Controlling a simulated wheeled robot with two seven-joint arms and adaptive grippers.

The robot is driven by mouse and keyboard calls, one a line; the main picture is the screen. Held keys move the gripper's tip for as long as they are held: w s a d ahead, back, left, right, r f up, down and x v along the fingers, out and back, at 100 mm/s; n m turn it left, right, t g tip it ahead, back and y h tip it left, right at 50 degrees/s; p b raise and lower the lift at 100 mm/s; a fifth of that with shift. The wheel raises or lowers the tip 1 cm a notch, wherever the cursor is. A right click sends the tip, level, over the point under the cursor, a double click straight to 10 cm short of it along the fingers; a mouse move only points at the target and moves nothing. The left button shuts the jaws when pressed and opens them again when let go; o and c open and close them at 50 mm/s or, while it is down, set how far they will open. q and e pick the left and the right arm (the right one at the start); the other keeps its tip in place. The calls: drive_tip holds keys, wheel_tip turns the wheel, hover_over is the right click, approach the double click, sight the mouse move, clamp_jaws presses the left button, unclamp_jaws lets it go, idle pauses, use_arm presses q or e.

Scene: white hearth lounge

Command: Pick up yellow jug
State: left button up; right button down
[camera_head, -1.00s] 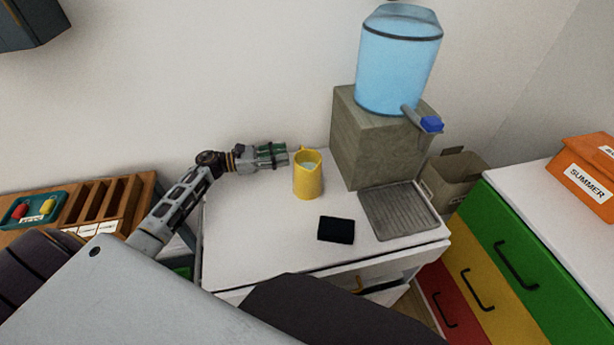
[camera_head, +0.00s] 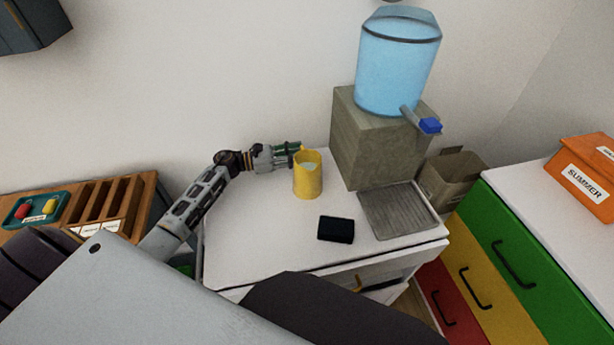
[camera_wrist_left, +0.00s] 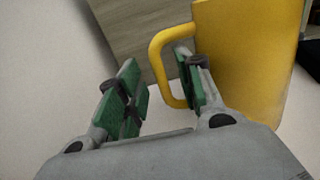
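The yellow jug (camera_head: 308,180) stands upright on the white cabinet top, with pale contents showing at its mouth. In the left wrist view the jug (camera_wrist_left: 245,60) fills the upper right, its handle (camera_wrist_left: 156,58) facing my gripper. My left gripper (camera_head: 290,154) is at the jug's left side, near the handle and upper rim. In the left wrist view my left gripper (camera_wrist_left: 155,72) is open, its green fingers apart. The right finger overlaps the handle loop and the handle lies between the fingertips. Whether a finger touches it cannot be told. My right gripper is not in view.
A water dispenser (camera_head: 375,140) stands right of the jug, with a grey drip tray (camera_head: 399,210) before it. A black box-like item (camera_head: 336,229) lies in front of the jug. A wooden organiser (camera_head: 110,205) is at left. The cabinet top (camera_head: 250,235) is clear at front left.

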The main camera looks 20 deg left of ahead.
use_arm(q)
clamp_jaws()
drive_tip(key=shift+r, duration=0.2)
idle(0.5)
wheel_tip(320, 180, up, 10)
idle(0.7)
drive_tip(key=shift+f, duration=0.1)
